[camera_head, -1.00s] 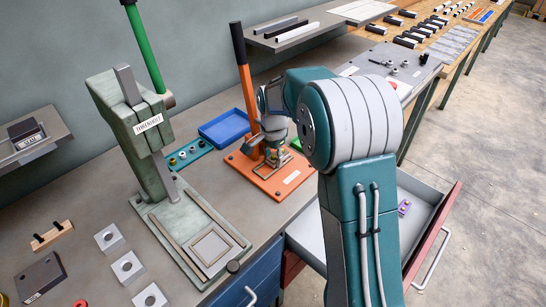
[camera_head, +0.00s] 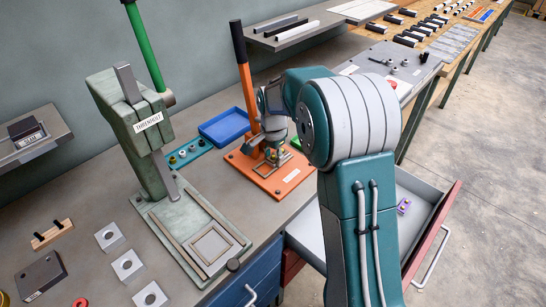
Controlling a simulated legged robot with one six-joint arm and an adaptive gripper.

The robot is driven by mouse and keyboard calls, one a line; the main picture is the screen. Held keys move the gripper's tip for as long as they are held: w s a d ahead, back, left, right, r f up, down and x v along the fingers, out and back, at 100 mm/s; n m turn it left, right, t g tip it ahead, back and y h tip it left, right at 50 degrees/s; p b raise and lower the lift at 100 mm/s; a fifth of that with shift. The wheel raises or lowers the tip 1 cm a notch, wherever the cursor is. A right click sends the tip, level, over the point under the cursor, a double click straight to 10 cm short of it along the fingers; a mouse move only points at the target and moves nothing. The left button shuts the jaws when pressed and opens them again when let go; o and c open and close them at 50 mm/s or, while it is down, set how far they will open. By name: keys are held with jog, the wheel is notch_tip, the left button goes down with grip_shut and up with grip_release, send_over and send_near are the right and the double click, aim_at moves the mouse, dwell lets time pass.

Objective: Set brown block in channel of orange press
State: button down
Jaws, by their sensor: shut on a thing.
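The orange press (camera_head: 260,174) stands on the bench at the middle, with an orange base plate and an orange post topped by a dark lever. My gripper (camera_head: 273,157) is low over the press's base, in front of its post. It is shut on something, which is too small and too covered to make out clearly. I cannot tell the brown block apart from the gripper and the press here. The channel is largely hidden by my gripper and arm.
A green press (camera_head: 147,130) with a green lever stands to the left. A blue tray (camera_head: 224,127) lies behind, left of the orange press. An open drawer (camera_head: 408,207) juts out at the right below the bench. Square metal blocks (camera_head: 127,265) lie at the front left.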

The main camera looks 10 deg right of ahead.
jog(key=shift+f, duration=0.15)
jog(key=shift+c, duration=0.8)
grip_release()
jog(key=shift+w+r, duration=0.15)
jog(key=shift+r, duration=3.95)
